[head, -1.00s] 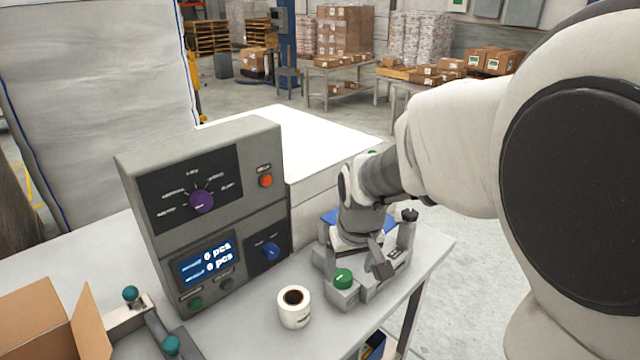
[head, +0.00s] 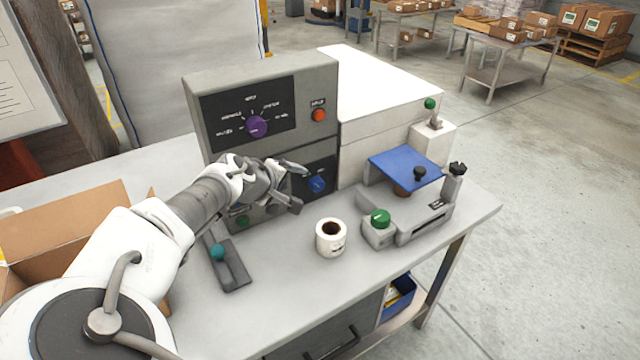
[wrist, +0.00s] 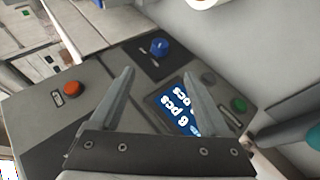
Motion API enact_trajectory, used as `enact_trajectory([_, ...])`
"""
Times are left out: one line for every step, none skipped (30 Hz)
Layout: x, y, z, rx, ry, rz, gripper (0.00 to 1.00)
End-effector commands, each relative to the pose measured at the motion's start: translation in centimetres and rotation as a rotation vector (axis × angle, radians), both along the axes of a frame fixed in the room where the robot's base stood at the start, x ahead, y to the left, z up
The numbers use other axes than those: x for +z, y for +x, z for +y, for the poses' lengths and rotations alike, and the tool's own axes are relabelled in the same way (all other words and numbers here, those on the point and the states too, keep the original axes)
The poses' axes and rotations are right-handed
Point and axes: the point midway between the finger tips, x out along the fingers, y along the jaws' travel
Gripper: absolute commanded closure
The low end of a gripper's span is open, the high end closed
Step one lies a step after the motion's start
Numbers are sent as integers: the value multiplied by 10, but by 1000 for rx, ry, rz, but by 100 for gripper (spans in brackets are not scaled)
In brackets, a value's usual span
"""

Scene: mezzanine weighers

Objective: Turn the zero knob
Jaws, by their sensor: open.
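A grey console (head: 200,95) stands on the bench. On its lower right panel is a blue knob (head: 317,185), whose label I cannot read. A purple knob (head: 256,127) sits on the upper dial panel. My gripper (head: 301,190) is open and empty in front of the console, just left of the blue knob. In the wrist view the blue knob (wrist: 158,47) shows beyond the gap between the two fingertips (wrist: 158,74), apart from them. The display (wrist: 180,110) is partly behind the right finger there; in the head view my arm hides it.
A white mug (head: 331,238) with dark liquid stands right of my gripper. A grey device with a green knob (head: 380,218) and blue plate (head: 405,167) is further right. A red button (head: 319,115) is above the blue knob.

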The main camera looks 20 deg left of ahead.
Motion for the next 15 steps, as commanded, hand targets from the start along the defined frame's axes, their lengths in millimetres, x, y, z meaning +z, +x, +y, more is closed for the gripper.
enact_trajectory([-4,5,-2,-4,-1,1,20])
enact_trajectory([-7,8,-3,-5,0,0,20])
enact_trajectory([-11,13,-3,-6,-1,1,20])
enact_trajectory([-14,17,-4,-5,-2,1,20])
enact_trajectory([-18,21,-5,-5,-1,2,20])
enact_trajectory([-23,28,-6,-7,-2,2,20])
enact_trajectory([-28,33,-6,-8,-1,3,20])
enact_trajectory([-32,38,-7,-6,-1,2,20])
enact_trajectory([-37,45,-8,-7,-2,3,20])
enact_trajectory([-41,49,-8,-6,-1,2,20])
enact_trajectory([-46,54,-9,-8,-1,3,20])
enact_trajectory([-51,61,-10,-7,-2,3,20])
enact_trajectory([-55,66,-11,-7,-2,3,20])
enact_trajectory([-60,71,-11,-6,-1,2,20])
enact_trajectory([-65,78,-12,-6,-1,2,20])
